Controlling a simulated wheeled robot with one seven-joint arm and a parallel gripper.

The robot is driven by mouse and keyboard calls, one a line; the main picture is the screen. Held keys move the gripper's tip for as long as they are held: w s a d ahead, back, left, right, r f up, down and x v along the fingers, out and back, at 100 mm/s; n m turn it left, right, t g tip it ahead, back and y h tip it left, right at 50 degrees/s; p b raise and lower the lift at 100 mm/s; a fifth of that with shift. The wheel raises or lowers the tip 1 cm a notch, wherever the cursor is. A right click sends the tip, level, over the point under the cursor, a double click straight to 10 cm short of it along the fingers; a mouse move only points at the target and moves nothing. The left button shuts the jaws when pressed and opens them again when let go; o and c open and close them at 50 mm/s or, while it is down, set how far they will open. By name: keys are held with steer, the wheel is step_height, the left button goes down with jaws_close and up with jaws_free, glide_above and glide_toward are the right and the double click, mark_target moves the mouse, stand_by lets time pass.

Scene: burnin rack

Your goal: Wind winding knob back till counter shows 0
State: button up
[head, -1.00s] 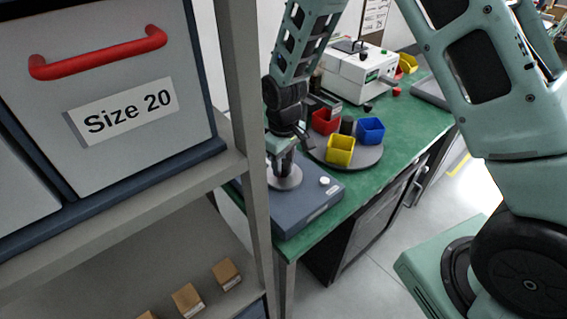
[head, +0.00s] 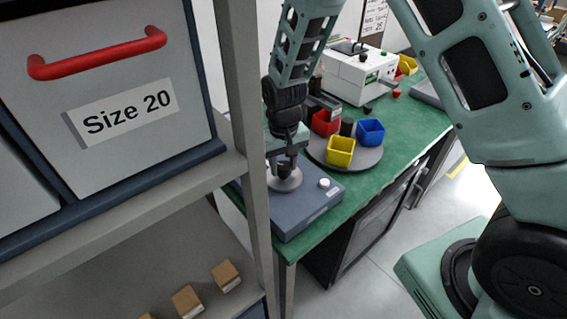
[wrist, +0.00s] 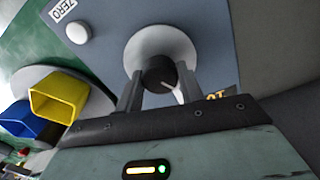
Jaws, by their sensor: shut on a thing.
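The winding knob (wrist: 158,76) is a dark round knob with a pale pointer mark, on a light disc (wrist: 160,45) on a blue-grey box. In the wrist view my gripper (wrist: 158,82) is shut on the knob, one finger on each side. In the head view my gripper (head: 284,160) is above the light disc on the box (head: 312,208), and the knob is mostly hidden by the fingers. A white button (wrist: 78,33) beside a ZERO label (wrist: 62,9) is on the same box. The counter's digits do not show in either view.
A round turntable (head: 372,157) with a yellow bin (head: 340,151), a blue bin (head: 370,131) and a red bin (head: 325,121) stands close by on the green bench (head: 405,140). A grey shelf post (head: 247,130) stands in front on the left. A white machine (head: 355,75) is behind.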

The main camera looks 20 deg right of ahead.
mark_target(284, 165)
steer(key=o, duration=1)
step_height(284, 165, up, 17)
steer(key=b, duration=0.2)
steer(key=shift+r, duration=0.2)
